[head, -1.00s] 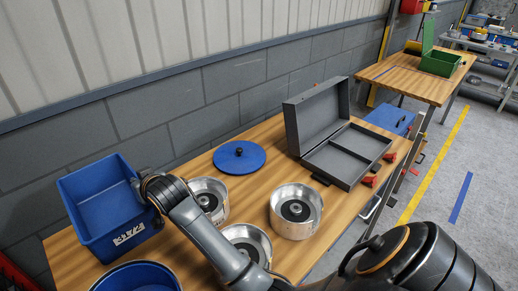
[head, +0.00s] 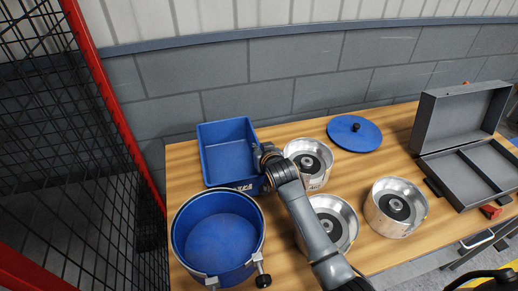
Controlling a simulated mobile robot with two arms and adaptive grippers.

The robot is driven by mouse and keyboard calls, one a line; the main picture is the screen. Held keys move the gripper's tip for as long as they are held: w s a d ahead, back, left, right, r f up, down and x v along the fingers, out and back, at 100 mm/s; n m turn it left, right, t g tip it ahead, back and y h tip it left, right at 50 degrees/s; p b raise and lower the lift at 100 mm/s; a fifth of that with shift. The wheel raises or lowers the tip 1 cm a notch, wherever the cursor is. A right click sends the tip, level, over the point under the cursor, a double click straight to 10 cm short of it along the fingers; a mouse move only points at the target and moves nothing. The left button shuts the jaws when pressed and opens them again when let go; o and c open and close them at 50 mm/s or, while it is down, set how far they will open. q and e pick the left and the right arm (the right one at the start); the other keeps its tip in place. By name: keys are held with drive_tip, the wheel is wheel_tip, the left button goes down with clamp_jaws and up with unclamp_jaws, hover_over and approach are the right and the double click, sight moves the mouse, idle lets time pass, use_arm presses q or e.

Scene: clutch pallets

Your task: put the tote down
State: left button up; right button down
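The blue rectangular tote (head: 216,167) is open and looks empty. It is at the back left of the wooden table (head: 184,160); I cannot tell whether its base rests on the top. A white label shows low on its front. My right gripper (head: 263,157) is at the tote's right wall, touching or very close to it. Its fingers are hidden by its own body and the wall, so its grip cannot be made out. My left gripper is not in view.
A round blue tub (head: 219,243) with clamps stands just in front of the tote. Several metal clutch drums, one of them (head: 396,207) at right, stand near my arm. A blue lid (head: 355,133) and an open grey case (head: 469,143) lie further right. A red-framed mesh fence (head: 104,90) is left.

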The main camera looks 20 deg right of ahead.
drive_tip(key=shift+f, duration=0.5)
drive_tip(key=c, duration=1.5)
unclamp_jaws()
